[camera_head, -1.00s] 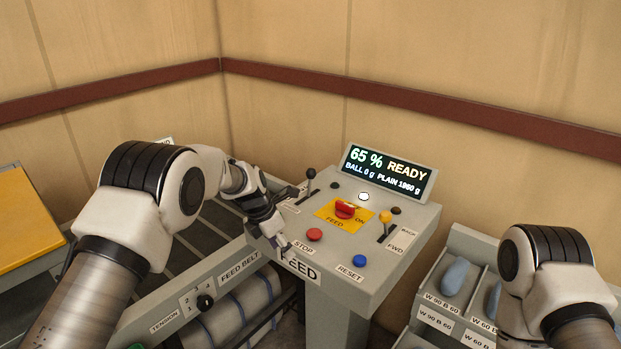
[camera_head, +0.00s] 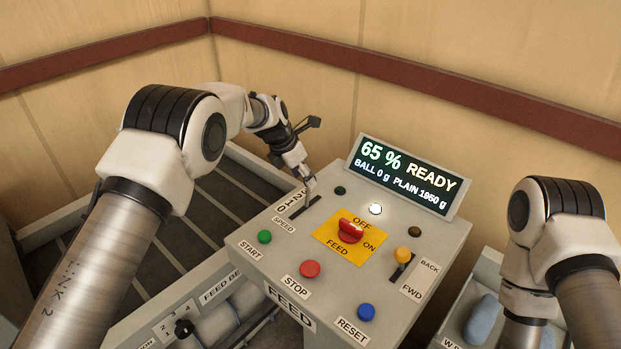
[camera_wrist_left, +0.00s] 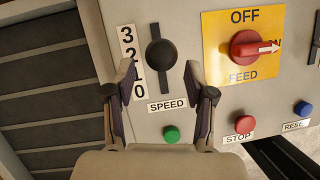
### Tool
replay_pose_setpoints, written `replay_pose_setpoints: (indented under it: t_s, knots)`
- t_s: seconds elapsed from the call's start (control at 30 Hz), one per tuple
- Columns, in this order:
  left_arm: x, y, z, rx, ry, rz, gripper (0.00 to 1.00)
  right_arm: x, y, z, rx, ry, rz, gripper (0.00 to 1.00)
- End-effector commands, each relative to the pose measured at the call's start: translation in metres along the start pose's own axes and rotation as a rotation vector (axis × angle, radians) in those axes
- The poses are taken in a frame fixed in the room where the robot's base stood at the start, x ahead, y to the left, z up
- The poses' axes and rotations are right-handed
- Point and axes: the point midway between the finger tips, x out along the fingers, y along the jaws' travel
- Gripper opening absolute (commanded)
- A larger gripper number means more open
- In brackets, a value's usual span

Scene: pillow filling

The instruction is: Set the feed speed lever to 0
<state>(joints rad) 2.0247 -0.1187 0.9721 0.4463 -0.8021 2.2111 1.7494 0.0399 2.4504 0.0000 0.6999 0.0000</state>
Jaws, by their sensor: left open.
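The feed speed lever's round black knob (camera_wrist_left: 160,53) shows in the left wrist view, in a slot beside the scale 3, 2, 1, 0. It looks level with about the 2; the 0 is at the lower end, by the SPEED label (camera_wrist_left: 167,105). My left gripper (camera_wrist_left: 160,68) is open, with its fingers on either side of the lower slot and the knob near their tips. I see no grip on the knob. In the head view my left gripper (camera_head: 308,180) is over the SPEED slot (camera_head: 298,208) and hides the lever's knob. My right gripper is out of view.
The panel (camera_head: 292,250) also holds a green START button (camera_head: 264,237), red STOP button (camera_head: 310,269), blue RESET button (camera_head: 366,312), red FEED knob (camera_head: 350,231) and yellow-topped lever (camera_head: 402,255). The display (camera_head: 405,177) reads 65 % READY. A belt (camera_head: 190,225) lies left.

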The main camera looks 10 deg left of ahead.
Motion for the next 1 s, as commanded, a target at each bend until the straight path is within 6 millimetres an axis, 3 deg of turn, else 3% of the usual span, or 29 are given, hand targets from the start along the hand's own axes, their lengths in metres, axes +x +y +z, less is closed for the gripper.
replay_pose_setpoints:
  t_s: [0.1,0.27,0.53,0.57,0.7,1.0]
  knots:
    - [0.021,-0.001,0.001,0.001,0.002,-0.003,0.55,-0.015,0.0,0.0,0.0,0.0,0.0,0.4]
    - [0.045,-0.001,0.001,0.001,0.001,-0.001,0.55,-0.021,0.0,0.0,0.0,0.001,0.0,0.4]
    - [0.051,0.0,0.0,0.0,0.0,0.0,0.55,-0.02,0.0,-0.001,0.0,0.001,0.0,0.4]
    - [0.051,0.0,0.0,0.001,0.0,0.0,0.47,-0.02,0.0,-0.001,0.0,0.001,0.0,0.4]
    - [0.051,0.0,0.0,0.001,0.0,0.0,0.0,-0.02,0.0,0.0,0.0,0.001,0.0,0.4]
    - [0.054,0.002,0.002,0.001,-0.006,0.0,0.0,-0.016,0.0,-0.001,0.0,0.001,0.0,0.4]
